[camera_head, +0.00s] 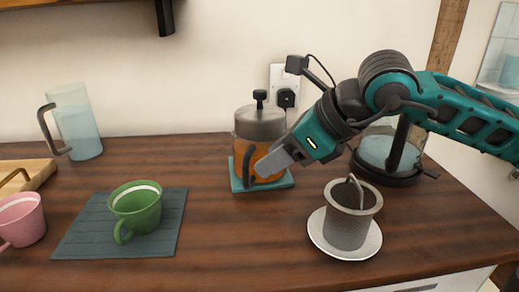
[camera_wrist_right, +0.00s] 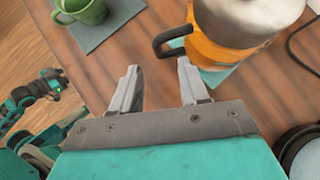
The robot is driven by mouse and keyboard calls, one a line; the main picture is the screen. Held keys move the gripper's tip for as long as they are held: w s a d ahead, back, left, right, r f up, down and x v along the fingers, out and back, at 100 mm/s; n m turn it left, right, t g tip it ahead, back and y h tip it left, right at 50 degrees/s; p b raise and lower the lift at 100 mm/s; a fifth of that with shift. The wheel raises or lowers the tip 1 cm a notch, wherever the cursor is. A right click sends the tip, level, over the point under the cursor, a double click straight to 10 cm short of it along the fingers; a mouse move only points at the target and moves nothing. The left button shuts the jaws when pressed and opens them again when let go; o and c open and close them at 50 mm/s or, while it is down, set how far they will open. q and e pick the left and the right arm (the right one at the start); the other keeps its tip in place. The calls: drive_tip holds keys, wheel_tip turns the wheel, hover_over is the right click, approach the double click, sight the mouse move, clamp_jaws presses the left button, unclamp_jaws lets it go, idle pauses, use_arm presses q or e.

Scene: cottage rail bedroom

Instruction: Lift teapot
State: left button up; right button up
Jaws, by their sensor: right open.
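The teapot (camera_head: 262,125) has an amber body, a grey metal lid with a black knob and a dark handle. It stands upright on a teal mat (camera_head: 287,182) near the wall. In the right wrist view the teapot (camera_wrist_right: 233,28) is at the top right, its handle facing the space ahead of my fingers. My right gripper (camera_head: 266,170) is at the handle side of the teapot in the head view. In the wrist view this gripper (camera_wrist_right: 160,85) is open with nothing between its fingers. My left gripper is not in the head view.
A green cup (camera_head: 137,208) sits on a grey-blue mat (camera_head: 80,240). A pink cup (camera_head: 20,219) is at far left, a glass pitcher (camera_head: 76,122) behind. A metal strainer (camera_head: 350,215) stands on a white saucer (camera_head: 318,240). A kettle (camera_head: 375,150) is behind my right arm.

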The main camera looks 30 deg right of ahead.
sight(260, 147)
drive_tip(key=shift+x, duration=2.8)
drive_tip(key=shift+a, duration=0.2)
clamp_jaws()
drive_tip(key=shift+r, duration=0.15)
drive_tip(key=shift+w+r, duration=0.1)
